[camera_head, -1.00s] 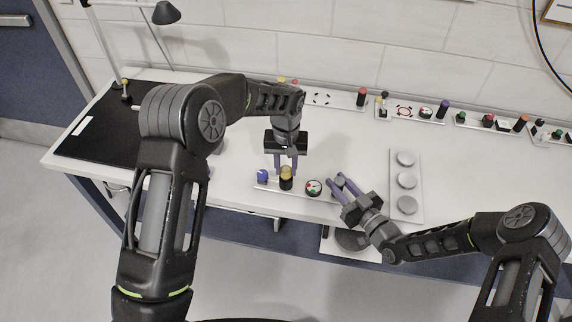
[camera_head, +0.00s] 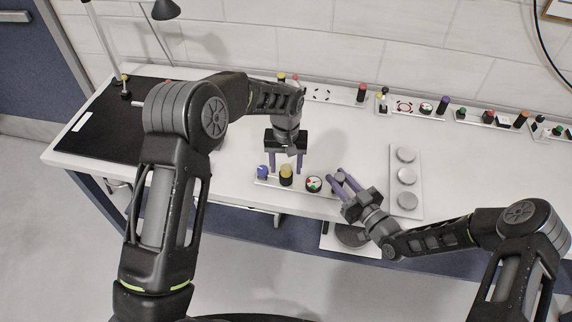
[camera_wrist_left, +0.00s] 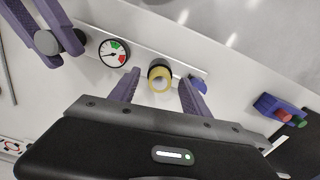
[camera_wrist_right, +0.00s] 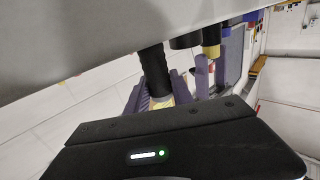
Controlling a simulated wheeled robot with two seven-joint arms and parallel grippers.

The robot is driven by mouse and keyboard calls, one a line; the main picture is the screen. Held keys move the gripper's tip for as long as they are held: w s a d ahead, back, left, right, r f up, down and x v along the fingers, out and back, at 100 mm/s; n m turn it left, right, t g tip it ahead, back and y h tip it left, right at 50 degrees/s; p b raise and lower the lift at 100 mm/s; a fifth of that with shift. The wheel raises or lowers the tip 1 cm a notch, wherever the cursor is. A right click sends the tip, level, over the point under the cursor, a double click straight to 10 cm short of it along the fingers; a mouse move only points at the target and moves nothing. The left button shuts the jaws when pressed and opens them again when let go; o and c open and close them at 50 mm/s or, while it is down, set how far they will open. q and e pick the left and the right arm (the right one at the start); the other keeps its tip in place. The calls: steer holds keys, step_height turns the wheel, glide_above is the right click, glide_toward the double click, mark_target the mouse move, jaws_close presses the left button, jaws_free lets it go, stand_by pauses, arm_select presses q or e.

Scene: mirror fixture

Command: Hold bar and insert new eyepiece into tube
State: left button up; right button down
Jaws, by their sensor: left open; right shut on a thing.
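The bar (camera_head: 325,191) is a thin light strip near the table's front edge, also in the left wrist view (camera_wrist_left: 140,58). On it stands a black tube with a yellow-ringed eyepiece (camera_head: 286,172), upright and seated; the ring shows in the left wrist view (camera_wrist_left: 160,84). My left gripper (camera_head: 285,166) is open above it, one finger on each side, apart from it. My right gripper (camera_head: 337,174) is shut on a dark, grey-ended cylinder (camera_wrist_left: 48,42) at the bar's right end. The right wrist view shows a black cylinder (camera_wrist_right: 153,68) between its fingers.
A red-green gauge (camera_head: 314,184) and a blue knob (camera_head: 262,172) sit on the bar beside the tube. A white plate with grey discs (camera_head: 393,210) lies to the right. More fixtures line the wall.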

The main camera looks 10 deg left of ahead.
mark_target(286, 168)
arm_select(q)
step_height(286, 168, up, 12)
stand_by(0.6)
